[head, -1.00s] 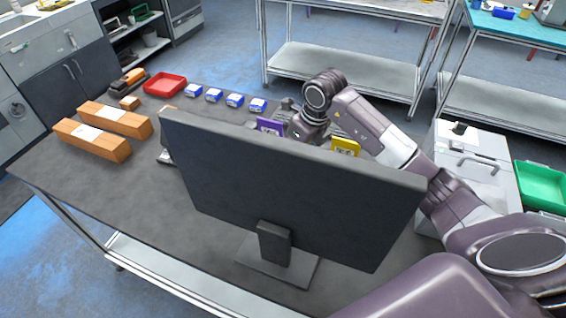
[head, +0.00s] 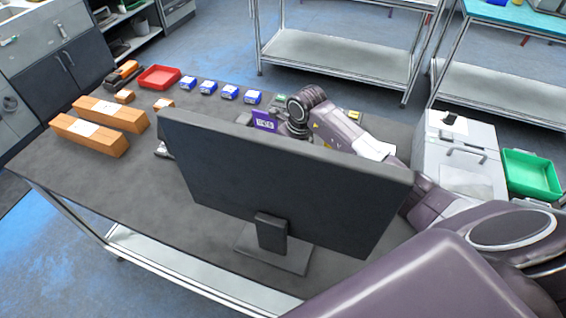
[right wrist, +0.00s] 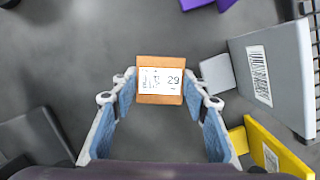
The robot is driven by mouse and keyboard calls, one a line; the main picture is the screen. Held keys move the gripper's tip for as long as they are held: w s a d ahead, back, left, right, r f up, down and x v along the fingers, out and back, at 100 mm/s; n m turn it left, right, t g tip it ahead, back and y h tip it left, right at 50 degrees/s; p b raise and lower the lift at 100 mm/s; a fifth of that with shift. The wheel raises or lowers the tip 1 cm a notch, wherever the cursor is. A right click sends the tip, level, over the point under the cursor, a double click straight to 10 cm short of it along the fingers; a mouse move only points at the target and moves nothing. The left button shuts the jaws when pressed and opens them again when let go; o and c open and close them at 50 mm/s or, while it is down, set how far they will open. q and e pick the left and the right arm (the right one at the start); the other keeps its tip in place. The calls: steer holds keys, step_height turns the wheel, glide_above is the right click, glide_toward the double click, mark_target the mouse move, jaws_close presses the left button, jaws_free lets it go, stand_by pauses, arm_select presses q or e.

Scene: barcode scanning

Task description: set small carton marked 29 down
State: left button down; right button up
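The small carton marked 29 (right wrist: 160,88) is orange-brown with a white label facing the right wrist camera. My right gripper (right wrist: 160,82) has its blue-padded fingers close along both sides of the carton, at the fingertips, and appears shut on it. The carton is over the dark grey table; I cannot tell whether its underside touches. In the head view, the right arm reaches behind the monitor, which hides the fingers and this carton. My left gripper is not in view.
A black monitor (head: 285,185) stands in front of the right arm. A purple box (head: 265,121), several blue-and-white boxes (head: 209,87), a red tray (head: 159,77) and long orange cartons (head: 90,135) stand around. A grey barcoded box (right wrist: 275,75) and yellow box (right wrist: 270,150) are right of the gripper.

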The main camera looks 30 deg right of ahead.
steer(key=c, duration=0.8)
steer(key=shift+o, duration=0.2)
steer(key=shift+r, duration=0.15)
